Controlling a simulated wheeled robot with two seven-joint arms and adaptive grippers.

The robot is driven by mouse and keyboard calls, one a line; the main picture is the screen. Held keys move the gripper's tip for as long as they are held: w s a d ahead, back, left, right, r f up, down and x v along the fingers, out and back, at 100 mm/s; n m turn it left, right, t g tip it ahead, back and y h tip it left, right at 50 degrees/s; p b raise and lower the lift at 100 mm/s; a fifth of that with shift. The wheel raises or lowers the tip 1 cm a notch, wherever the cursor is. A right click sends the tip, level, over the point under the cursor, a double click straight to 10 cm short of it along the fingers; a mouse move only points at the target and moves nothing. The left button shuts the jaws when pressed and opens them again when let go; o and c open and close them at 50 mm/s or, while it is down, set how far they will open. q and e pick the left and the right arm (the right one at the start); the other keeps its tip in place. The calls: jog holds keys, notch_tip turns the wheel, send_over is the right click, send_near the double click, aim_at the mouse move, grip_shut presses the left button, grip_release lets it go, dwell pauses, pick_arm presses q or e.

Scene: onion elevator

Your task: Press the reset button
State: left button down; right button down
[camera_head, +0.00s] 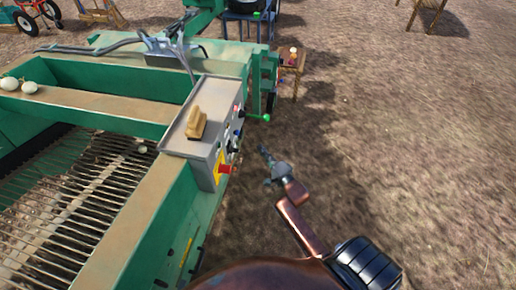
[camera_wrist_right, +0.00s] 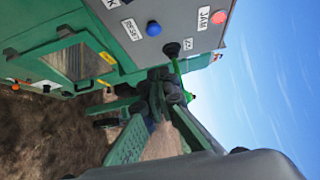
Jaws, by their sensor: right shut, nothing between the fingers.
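The grey control box (camera_head: 203,135) stands on the near corner of the green machine. In the right wrist view its panel (camera_wrist_right: 185,18) is at the top, turned sideways. A blue button (camera_wrist_right: 153,28) sits beside a label reading RESET (camera_wrist_right: 131,30). In the head view the panel's buttons are small and seen at a slant. My right gripper (camera_head: 264,152) is shut and empty, in the air to the right of the panel and visibly apart from it. I cannot see contact with the button. My left gripper is not in view.
A red emergency-type knob on a yellow plate (camera_head: 223,169) sits low on the panel. A black knob (camera_wrist_right: 172,48) and a red JAM light (camera_wrist_right: 219,17) are near the blue button. Onions (camera_head: 29,87) lie on the machine's left side. Open dirt is at right.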

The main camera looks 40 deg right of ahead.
aim_at(237, 133)
jog(key=w+a+b, duration=0.1)
jog(key=w+a, duration=0.1)
jog(key=w, duration=0.8)
jog(key=shift+w, duration=0.4)
